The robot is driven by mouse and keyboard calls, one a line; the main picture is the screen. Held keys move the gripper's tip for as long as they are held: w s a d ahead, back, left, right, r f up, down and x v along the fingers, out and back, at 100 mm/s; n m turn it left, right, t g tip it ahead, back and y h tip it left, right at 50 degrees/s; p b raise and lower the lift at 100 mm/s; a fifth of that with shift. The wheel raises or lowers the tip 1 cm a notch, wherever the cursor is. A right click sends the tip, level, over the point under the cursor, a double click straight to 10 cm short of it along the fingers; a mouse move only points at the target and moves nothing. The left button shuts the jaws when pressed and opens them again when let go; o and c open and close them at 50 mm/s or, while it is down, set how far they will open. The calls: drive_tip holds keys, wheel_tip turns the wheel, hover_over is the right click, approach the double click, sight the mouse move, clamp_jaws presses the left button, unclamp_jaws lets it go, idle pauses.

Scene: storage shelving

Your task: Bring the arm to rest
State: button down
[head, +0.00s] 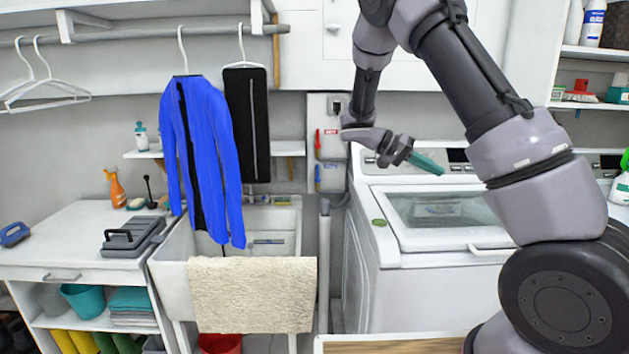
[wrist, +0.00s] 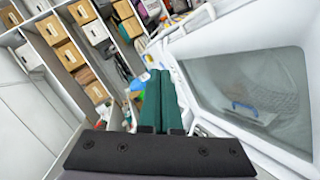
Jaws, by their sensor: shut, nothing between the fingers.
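My gripper (head: 427,162) hangs in front of the washing machine's control panel in the head view, with its teal fingers pointing right and slightly down. In the wrist view the two green fingers (wrist: 160,102) lie side by side against each other, shut with nothing between them. My arm bends down from the top of the head view, and its lower links cover part of the right side.
The white washing machine (head: 371,232) stands just below my gripper; its glass lid also shows in the wrist view (wrist: 250,85). A blue jacket (head: 212,135) hangs over the sink, with a beige towel (head: 252,295) on its front. Shelves with boxes (wrist: 70,55) stand beyond.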

drive_tip(key=s+a+r+n+t+y, duration=0.1)
drive_tip(key=s+a+r+t+y, duration=0.1)
drive_tip(key=s+r+y, duration=0.3)
drive_tip(key=s+a+r+n+t+y, duration=0.1)
drive_tip(key=s+r+t+y, duration=0.3)
drive_tip(key=s, duration=0.6)
drive_tip(key=s+a+r+n+t+y, duration=0.2)
drive_tip(key=s+a+r+t+y, duration=0.1)
drive_tip(key=s+r+y, duration=0.2)
drive_tip(key=shift+s+a+r+t+y, duration=0.3)
drive_tip(key=shift+s+r+t, duration=0.1)
drive_tip(key=shift+s+r, duration=1)
